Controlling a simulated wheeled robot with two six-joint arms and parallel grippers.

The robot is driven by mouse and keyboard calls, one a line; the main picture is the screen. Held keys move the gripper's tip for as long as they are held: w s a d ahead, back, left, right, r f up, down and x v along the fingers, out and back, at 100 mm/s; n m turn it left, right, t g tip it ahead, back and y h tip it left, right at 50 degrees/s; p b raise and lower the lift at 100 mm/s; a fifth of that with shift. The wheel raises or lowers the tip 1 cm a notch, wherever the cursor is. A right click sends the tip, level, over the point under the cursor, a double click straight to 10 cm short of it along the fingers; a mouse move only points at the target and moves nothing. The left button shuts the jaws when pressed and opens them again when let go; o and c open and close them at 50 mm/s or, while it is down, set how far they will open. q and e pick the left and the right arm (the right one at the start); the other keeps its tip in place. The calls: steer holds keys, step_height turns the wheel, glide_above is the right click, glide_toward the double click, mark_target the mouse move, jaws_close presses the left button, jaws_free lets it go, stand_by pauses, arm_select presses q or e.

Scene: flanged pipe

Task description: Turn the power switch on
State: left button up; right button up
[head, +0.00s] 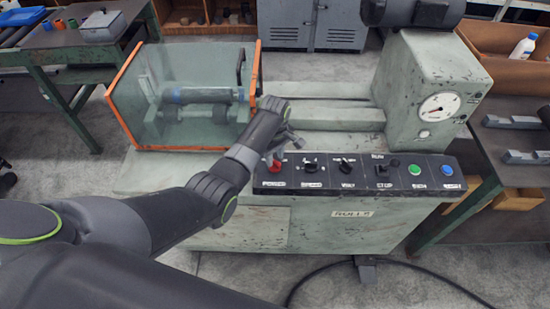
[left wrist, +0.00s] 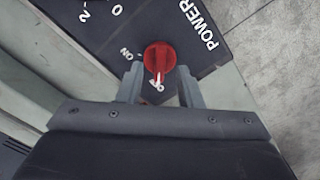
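The power switch (head: 274,166) is a red rotary knob at the left end of the black control panel. In the left wrist view the red knob (left wrist: 160,55) has a white pointer line aimed at the lower label, which looks like OFF; ON is printed to its left. My left gripper (head: 284,142) is just above the knob. In the left wrist view its two fingers (left wrist: 160,72) are apart, one on each side of the knob's near part, with gaps visible. I see no contact. My right gripper is not in view.
The control panel (head: 345,176) continues right with black knobs, a black switch, a green button (head: 414,169) and a blue button (head: 446,170). An orange-framed clear guard (head: 135,100) stands behind to the left. A dial gauge (head: 438,107) is at the right.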

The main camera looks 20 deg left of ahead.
arm_select(q)
steer(key=shift+f, duration=0.95)
jaws_close()
